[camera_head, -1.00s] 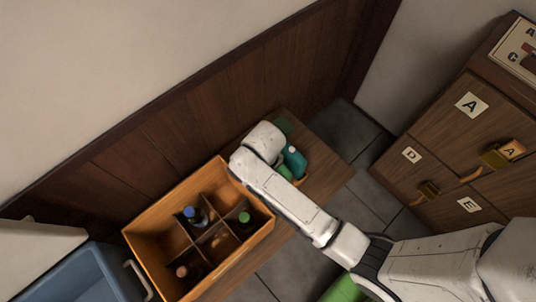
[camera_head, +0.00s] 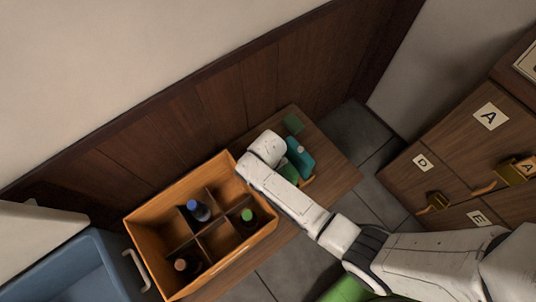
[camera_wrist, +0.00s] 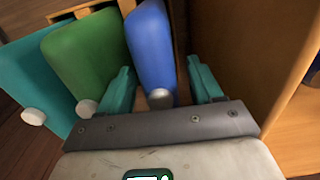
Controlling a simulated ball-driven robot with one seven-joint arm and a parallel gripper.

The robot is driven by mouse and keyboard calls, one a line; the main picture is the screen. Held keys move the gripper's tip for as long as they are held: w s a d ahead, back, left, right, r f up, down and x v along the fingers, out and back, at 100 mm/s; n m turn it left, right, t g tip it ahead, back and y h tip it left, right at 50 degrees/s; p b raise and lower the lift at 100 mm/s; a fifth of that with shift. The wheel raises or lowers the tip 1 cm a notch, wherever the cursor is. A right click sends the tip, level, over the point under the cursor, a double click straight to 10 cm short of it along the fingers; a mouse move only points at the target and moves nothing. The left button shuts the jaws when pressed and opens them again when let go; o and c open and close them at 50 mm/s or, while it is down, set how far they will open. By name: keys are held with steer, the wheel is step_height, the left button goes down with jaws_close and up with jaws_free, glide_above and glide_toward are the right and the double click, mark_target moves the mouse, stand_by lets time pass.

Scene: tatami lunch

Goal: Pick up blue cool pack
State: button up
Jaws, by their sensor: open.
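The blue cool pack (camera_wrist: 150,40) stands on edge in the wrist view, its grey cap facing my gripper. My gripper (camera_wrist: 160,68) is open, with one teal finger on each side of the blue pack. I cannot tell whether either finger touches it. A green pack (camera_wrist: 85,55) stands just left of it, close to the left finger, and a teal pack (camera_wrist: 38,75) is further left; both have white caps. In the head view the teal pack (camera_head: 300,156) and part of the green pack (camera_head: 288,172) show beside my wrist; the blue pack and my fingers are hidden.
A divided wooden crate (camera_head: 150,233) with several bottles stands left of my wrist on a wooden bench (camera_head: 335,175). In the wrist view a wooden wall (camera_wrist: 228,50) rises close to the right finger. A blue bin (camera_head: 75,265) is at lower left, lettered drawers (camera_head: 450,165) at right.

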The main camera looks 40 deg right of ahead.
step_height(320, 180, down, 2)
steer(key=shift+f, duration=0.25)
steer(key=shift+c, duration=0.4)
jaws_close()
stand_by(0.4)
